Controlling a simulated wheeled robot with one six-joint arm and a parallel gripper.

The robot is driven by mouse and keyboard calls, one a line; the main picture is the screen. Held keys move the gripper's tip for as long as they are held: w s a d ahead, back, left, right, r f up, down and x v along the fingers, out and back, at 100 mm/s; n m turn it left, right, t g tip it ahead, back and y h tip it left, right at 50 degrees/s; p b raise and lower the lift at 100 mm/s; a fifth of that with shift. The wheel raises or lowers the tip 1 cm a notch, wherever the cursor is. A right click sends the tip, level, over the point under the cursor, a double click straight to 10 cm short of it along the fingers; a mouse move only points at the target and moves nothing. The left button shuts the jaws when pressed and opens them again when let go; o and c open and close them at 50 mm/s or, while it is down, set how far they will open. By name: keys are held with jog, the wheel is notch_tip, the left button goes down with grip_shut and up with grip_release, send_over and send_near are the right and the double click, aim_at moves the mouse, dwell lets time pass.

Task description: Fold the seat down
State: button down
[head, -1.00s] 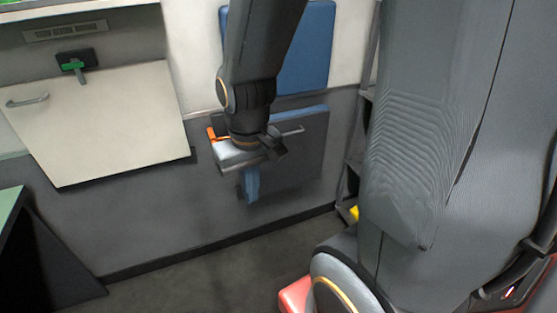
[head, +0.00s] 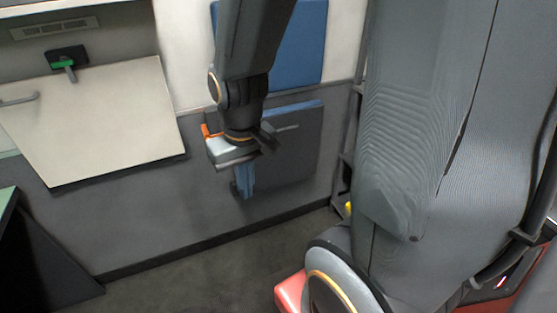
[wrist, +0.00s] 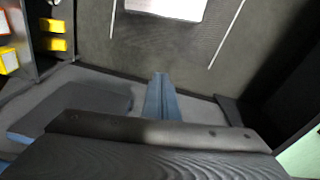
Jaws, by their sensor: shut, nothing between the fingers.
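The folding seat (head: 295,155) is a dark grey panel with a blue top edge, standing upright against the wall. A light bar-like handle (head: 288,127) shows near its top. The blue backrest (head: 302,50) is on the wall above it. My gripper (head: 244,192) points down in front of the left part of the seat, its blue fingers shut and empty. My arm hides the seat's upper left part; I cannot tell whether the fingers touch it. In the wrist view the shut fingers (wrist: 160,78) are in the middle, with the seat (wrist: 90,105) to their left.
A pale slanted panel (head: 100,120) with a green latch (head: 65,62) is on the wall at left. A green-topped dark desk (head: 8,215) is at lower left. Shelving with yellow items (wrist: 55,35) stands beside the seat. The floor (head: 210,270) in front is clear.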

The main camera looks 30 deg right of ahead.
jog(key=c, duration=2.1)
grip_release()
jog(key=shift+w+d, duration=0.15)
jog(key=shift+o, duration=1)
jog(key=w+d+f+n+t, duration=0.1)
jog(key=w+d, duration=0.2)
jog(key=w, duration=0.3)
jog(key=w+d+f+n+t+p, duration=0.1)
jog(key=w+d+f+n+t, duration=0.1)
jog(key=w+d, duration=0.2)
jog(key=shift+w+d+f+n+h, duration=0.2)
jog(key=shift+w+n+h, duration=0.15)
jog(key=shift+w, duration=0.65)
jog(key=n+t+h+p, duration=0.2)
jog(key=n+t+p, duration=0.2)
jog(key=n+t, duration=0.8)
send_near(285, 129)
jog(key=shift+n+g, duration=0.25)
jog(key=shift+g, duration=0.05)
jog(key=x, duration=0.4)
jog(key=p+x, duration=0.1)
jog(key=x, duration=0.3)
jog(key=shift+w+r+p, duration=0.15)
jog(key=shift+w+p, duration=0.15)
jog(key=shift+w, duration=0.05)
grip_shut()
